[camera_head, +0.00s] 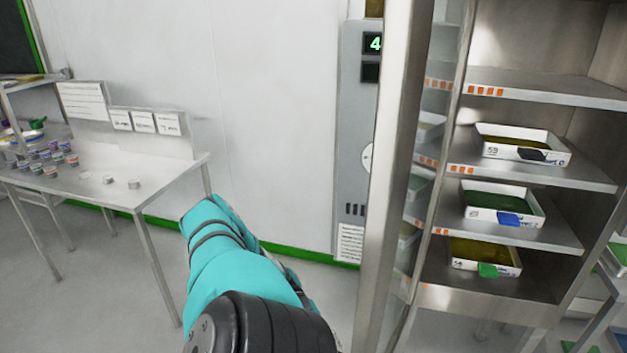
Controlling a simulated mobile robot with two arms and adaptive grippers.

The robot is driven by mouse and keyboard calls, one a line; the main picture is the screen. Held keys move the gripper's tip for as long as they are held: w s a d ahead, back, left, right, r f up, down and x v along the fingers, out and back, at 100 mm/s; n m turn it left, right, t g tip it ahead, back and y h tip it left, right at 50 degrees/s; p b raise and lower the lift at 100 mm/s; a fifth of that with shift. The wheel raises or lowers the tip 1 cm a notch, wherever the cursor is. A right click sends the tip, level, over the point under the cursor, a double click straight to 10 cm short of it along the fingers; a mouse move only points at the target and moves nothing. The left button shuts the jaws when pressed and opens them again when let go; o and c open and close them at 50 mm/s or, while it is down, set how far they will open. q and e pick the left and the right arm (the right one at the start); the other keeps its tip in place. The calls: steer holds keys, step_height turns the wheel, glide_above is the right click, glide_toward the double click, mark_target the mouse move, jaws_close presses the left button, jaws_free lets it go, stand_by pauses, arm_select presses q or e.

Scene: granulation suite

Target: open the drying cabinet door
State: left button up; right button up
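The drying cabinet (545,92) stands at the right with its shelves in plain sight. Its door (392,170) stands open, swung out toward me on the cabinet's left side. I see its steel frame nearly edge-on, with a narrow strip of glass beside it showing shelves and trays. One of my arms, in a teal sleeve, rises from the bottom middle, left of the door. Its gripper is hidden, so I cannot see whether it touches the door. No gripper shows in this view.
White trays of granules sit on the shelves: an upper one (488,150), a middle one (478,214) and a lower one (470,265). A grey control panel (352,120) is behind the door. A steel table (110,170) with small cups stands left.

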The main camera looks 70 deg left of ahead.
arm_select(q)
steer(key=s+a, duration=0.1)
steer(key=a, duration=0.7)
steer(key=shift+s, duration=0.15)
stand_by(0.5)
